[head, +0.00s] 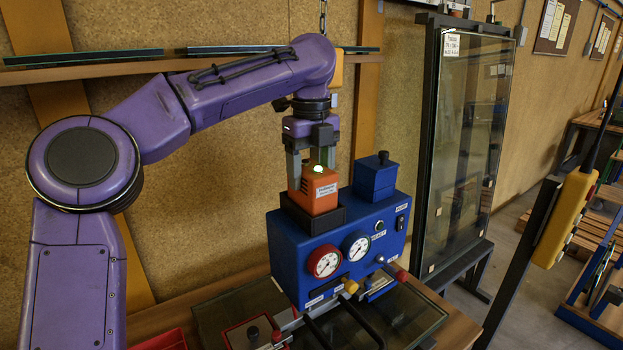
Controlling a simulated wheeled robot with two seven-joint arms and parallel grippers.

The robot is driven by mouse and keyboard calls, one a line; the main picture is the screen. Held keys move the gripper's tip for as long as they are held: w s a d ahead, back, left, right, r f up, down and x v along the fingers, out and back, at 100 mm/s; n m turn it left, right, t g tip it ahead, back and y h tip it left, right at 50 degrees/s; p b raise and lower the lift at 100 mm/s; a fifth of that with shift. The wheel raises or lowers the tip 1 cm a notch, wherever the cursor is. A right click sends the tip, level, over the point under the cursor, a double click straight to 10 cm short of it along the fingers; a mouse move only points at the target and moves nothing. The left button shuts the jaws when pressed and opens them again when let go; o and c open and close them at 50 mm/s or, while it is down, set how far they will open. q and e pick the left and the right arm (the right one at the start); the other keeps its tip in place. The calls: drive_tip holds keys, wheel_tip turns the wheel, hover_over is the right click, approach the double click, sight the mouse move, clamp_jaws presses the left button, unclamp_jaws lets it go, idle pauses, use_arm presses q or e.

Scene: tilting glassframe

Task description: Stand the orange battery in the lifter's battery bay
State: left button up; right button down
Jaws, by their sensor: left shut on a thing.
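The orange battery (318,190) stands upright at the dark, open-topped bay (327,221) on top of the blue lifter (310,258). Its lower end is inside the bay's rim, and a small light glows on its top. My left gripper (311,166) points straight down from above and is shut on the battery, with a finger at its side. The bay floor is hidden, so I cannot tell whether the battery rests on it. My right gripper is not in view.
A blue box with a black knob (375,177) stands on the lifter just right of the bay. Two gauges (324,261) and several valves sit on its front. A framed glass panel (463,150) stands behind to the right. A yellow control pendant (565,217) is at the right.

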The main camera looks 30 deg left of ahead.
use_arm(q)
drive_tip(key=shift+s+f, duration=0.1)
drive_tip(key=shift+f, duration=0.55)
drive_tip(key=shift+w+a+f, duration=0.1)
drive_tip(key=shift+w+f, duration=0.2)
drive_tip(key=shift+f, duration=0.1)
drive_tip(key=o, duration=1.5)
drive_tip(key=shift+s, duration=0.1)
drive_tip(key=shift+o, duration=0.3)
drive_tip(key=shift+s, duration=0.1)
drive_tip(key=shift+r, duration=0.1)
